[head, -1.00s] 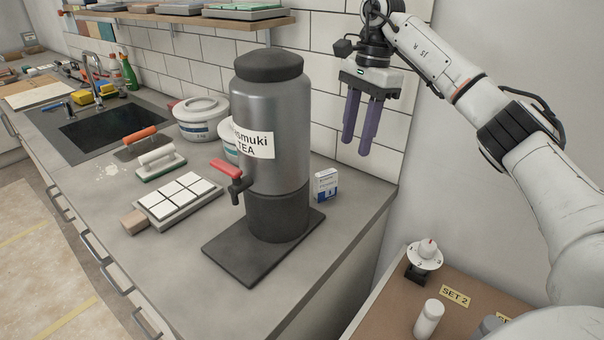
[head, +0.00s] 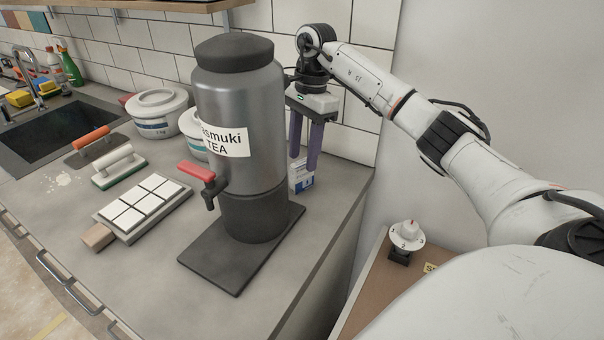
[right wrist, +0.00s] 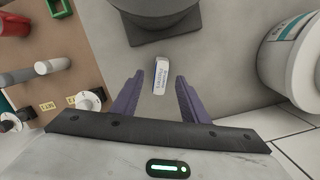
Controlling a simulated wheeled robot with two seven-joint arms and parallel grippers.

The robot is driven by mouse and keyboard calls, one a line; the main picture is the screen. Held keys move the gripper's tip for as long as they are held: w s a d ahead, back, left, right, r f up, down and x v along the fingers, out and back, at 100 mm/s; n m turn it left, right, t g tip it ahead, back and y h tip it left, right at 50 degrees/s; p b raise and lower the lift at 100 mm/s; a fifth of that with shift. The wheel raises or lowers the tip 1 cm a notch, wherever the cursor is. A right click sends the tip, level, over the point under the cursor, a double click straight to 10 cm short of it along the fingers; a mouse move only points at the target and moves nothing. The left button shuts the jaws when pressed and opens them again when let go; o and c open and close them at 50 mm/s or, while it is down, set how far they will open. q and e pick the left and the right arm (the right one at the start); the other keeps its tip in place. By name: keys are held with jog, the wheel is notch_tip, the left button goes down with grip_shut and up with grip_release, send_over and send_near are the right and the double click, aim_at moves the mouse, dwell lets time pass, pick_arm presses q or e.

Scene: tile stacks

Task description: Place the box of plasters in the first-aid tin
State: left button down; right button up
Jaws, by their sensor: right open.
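The box of plasters, a small white and blue carton (head: 302,182), stands on the counter behind the right side of the tea urn. In the right wrist view the carton (right wrist: 161,77) lies in line with the gap between the fingers, a little beyond them. My right gripper (head: 304,160) is open and points down above the carton, its purple fingers partly in front of it. It also shows in the right wrist view (right wrist: 160,86). I cannot make out a first-aid tin in either view. My left gripper is not in view.
The tall grey tea urn (head: 240,120) with its red-handled tap stands just left of the carton. The tiled wall (head: 350,100) is close behind. White tubs (head: 158,112) and a tile board (head: 145,205) lie left. A lower brown surface holds a dial (head: 406,237).

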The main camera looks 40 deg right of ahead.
jog(key=shift+f, duration=0.25)
grip_shut()
jog(key=shift+r, duration=0.15)
